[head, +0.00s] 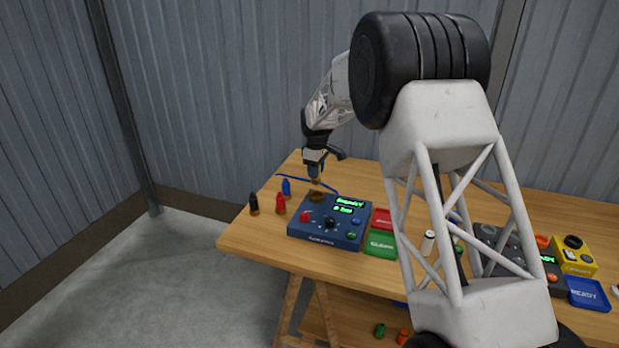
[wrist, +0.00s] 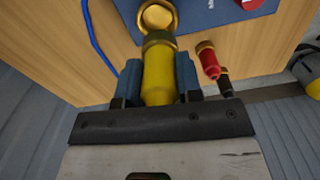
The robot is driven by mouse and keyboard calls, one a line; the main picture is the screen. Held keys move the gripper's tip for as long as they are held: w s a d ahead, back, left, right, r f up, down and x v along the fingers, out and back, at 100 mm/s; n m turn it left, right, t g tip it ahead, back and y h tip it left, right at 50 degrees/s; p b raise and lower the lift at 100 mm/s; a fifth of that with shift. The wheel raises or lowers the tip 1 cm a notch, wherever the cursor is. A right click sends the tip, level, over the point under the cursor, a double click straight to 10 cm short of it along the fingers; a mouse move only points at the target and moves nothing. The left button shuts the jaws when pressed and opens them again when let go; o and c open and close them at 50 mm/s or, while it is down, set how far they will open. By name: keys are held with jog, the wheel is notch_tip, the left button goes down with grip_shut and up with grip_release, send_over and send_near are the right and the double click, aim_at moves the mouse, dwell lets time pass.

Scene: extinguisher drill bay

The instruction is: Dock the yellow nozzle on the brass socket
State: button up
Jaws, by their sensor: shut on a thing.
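The yellow nozzle (wrist: 158,78) is between the two blue-padded fingers of my gripper (wrist: 158,88), which is shut on it. Its far end has a dark and brass collar. The brass socket (wrist: 158,15) is a round ring just beyond that end, at the edge of the blue control box. In the head view my gripper (head: 315,172) points down above the socket (head: 317,196), with the nozzle mostly hidden in it. A small gap seems to show between nozzle and socket, but the wrist view cannot confirm it.
Red (head: 279,204), black (head: 253,204) and blue (head: 286,187) nozzles stand left of the blue control box (head: 325,235). A blue cord (wrist: 98,40) lies on the wooden table beside the socket. Red (head: 382,218) and green (head: 381,244) trays sit right of the box.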

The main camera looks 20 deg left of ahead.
aim_at(316, 183)
jog(key=shift+w, duration=0.2)
jog(key=shift+f, duration=0.2)
jog(key=shift+f, duration=2.65)
jog(key=shift+d+f, duration=0.1)
jog(key=shift+f, duration=0.55)
dwell(0.5)
jog(key=o, duration=0.7)
jog(key=shift+r, duration=5.45)
